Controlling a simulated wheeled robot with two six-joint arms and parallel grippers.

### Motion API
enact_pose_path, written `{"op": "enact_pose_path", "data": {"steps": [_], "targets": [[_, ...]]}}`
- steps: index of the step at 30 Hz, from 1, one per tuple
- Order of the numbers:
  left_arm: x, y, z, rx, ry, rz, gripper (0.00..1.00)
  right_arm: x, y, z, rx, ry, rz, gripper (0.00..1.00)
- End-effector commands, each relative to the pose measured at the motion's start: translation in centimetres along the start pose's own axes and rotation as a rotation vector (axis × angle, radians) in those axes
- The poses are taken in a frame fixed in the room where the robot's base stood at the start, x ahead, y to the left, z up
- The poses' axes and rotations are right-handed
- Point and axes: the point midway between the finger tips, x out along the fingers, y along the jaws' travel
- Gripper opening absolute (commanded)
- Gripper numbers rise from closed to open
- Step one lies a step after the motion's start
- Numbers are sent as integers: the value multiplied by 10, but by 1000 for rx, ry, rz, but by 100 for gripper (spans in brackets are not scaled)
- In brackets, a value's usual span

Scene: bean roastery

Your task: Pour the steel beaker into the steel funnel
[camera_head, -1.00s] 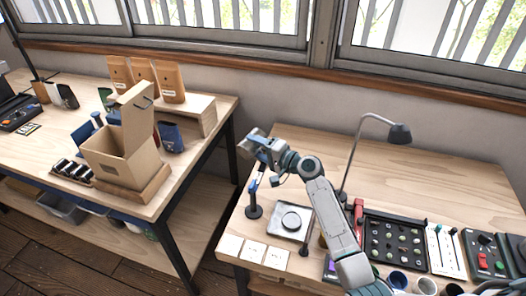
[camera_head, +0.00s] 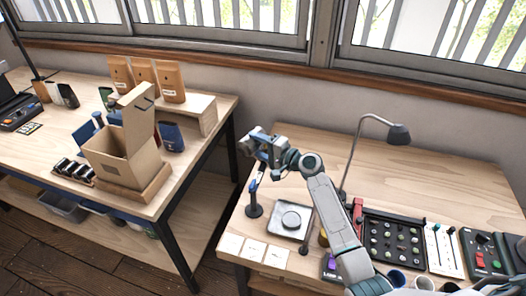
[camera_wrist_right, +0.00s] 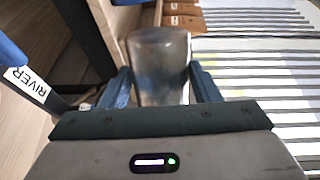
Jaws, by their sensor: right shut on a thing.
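My right gripper (camera_head: 257,146) is raised in the air over the left back edge of the right table, near the gap between the two tables. In the right wrist view its two blue fingers are shut on the steel beaker (camera_wrist_right: 159,62), a shiny grey cylinder held between them. The beaker's contents cannot be seen. In the head view the beaker is small and mostly hidden by the gripper. I cannot make out the steel funnel for certain. My left gripper is not in view.
A blue-handled tool (camera_head: 253,198) stands below the gripper, beside a square tray (camera_head: 276,233) with a round grey item. A lamp (camera_head: 398,134) rises behind the arm. An open cardboard box (camera_head: 112,164) sits on the left table.

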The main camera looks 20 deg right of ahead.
Motion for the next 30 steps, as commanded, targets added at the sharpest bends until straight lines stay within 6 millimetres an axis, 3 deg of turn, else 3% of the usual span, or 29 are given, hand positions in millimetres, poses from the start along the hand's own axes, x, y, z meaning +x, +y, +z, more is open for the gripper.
{"op": "enact_pose_path", "data": {"steps": [30], "targets": [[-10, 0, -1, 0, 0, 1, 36, 0, -6, -5, 112, -8, -1, 27]]}}
